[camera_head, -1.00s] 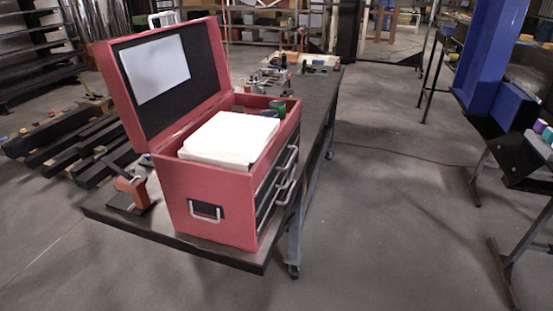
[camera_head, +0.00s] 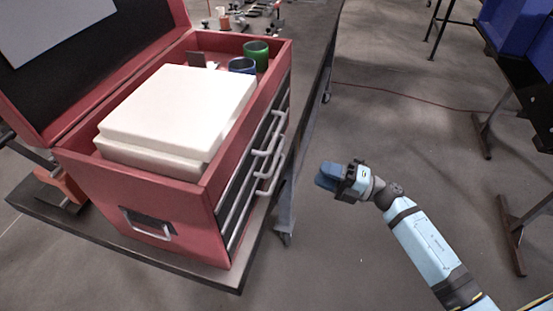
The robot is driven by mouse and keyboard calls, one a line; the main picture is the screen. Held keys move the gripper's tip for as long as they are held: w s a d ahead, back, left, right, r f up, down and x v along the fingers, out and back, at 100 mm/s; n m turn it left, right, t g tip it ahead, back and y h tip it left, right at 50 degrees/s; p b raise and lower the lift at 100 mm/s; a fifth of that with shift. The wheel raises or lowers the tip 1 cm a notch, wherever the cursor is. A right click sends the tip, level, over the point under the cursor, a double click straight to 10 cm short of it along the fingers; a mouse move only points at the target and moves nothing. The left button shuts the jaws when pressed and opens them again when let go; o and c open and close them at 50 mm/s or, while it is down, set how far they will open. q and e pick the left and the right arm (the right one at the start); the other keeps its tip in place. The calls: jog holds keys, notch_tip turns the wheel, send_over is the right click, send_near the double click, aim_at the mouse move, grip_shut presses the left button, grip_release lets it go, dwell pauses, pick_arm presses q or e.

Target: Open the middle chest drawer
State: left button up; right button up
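The red tool chest (camera_head: 170,205) stands on the dark table with its lid up. Its drawer side faces right, with dark fronts and silver handles (camera_head: 270,147) stacked one below another, seen at a steep angle. The drawers look shut; I cannot clearly separate the middle one. My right gripper (camera_head: 325,177), with blue fingers, is in the air to the right of the drawer handles, apart from them, pointing left towards the chest. It holds nothing that I can see, and its finger gap is not clear. My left gripper is not in view.
White blocks or boxes (camera_head: 180,105), a green cup (camera_head: 257,54) and a blue cup (camera_head: 242,66) sit in the open chest top. The dark table edge (camera_head: 215,278) runs below the chest. The floor to the right is open, with a dark stand (camera_head: 508,225) farther right.

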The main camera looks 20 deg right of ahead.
aim_at(276, 156)
jog(key=p+x, duration=0.1)
jog(key=x, duration=0.5)
jog(key=p+x, duration=0.1)
jog(key=x, duration=0.6)
jog(key=shift+s+r+p, duration=0.2)
jog(key=shift+p, duration=0.2)
jog(key=shift+c, duration=0.4)
grip_shut()
